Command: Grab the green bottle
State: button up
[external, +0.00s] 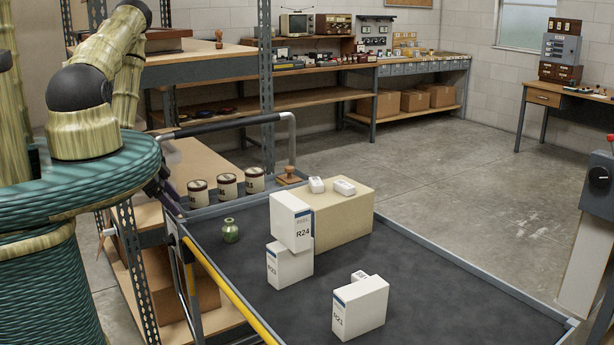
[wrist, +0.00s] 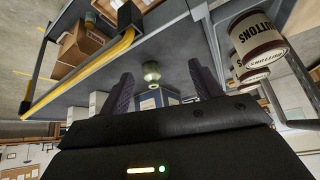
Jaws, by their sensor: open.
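The small green bottle (external: 230,231) stands upright on the dark top of the cart (external: 420,300), near its left back corner, left of the white boxes. In the wrist view the bottle (wrist: 152,72) shows in the gap between the fingers of my gripper (wrist: 161,70), some way beyond the fingertips. My gripper is open with nothing between its dark ridged fingers. In the external view my arm hides most of the gripper; only dark parts show at the cart's left edge, left of the bottle.
White boxes R24 (external: 291,222), R23 (external: 289,266) and R21 (external: 360,308) stand right of the bottle, by a tan box (external: 343,222). Button tins (external: 228,186) stand behind the cart's edge. A yellow rail (external: 228,293) runs along its left side. The cart's right front is clear.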

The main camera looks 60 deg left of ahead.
jog(key=s+d+f+n+t+y, duration=0.1)
jog(key=s+d+f+n+t, duration=0.1)
jog(key=s+d+t, duration=0.4)
jog(key=shift+d+n+t+y, duration=0.3)
jog(key=shift+d+n+t, duration=0.4)
jog(key=shift+n, duration=0.2)
jog(key=shift+w, duration=0.1)
jog(key=b, duration=0.5)
send_near(223, 229)
jog(key=x, duration=0.4)
jog(key=shift+a+f, duration=0.2)
jog(key=shift+f, duration=0.15)
jog(key=shift+w, duration=0.25)
jog(key=b+x, duration=0.1)
jog(key=x, duration=0.4)
jog(key=shift+w+d+b, duration=0.15)
jog(key=shift+d+b, duration=0.05)
jog(key=shift+b, duration=0.15)
jog(key=shift+r, duration=0.1)
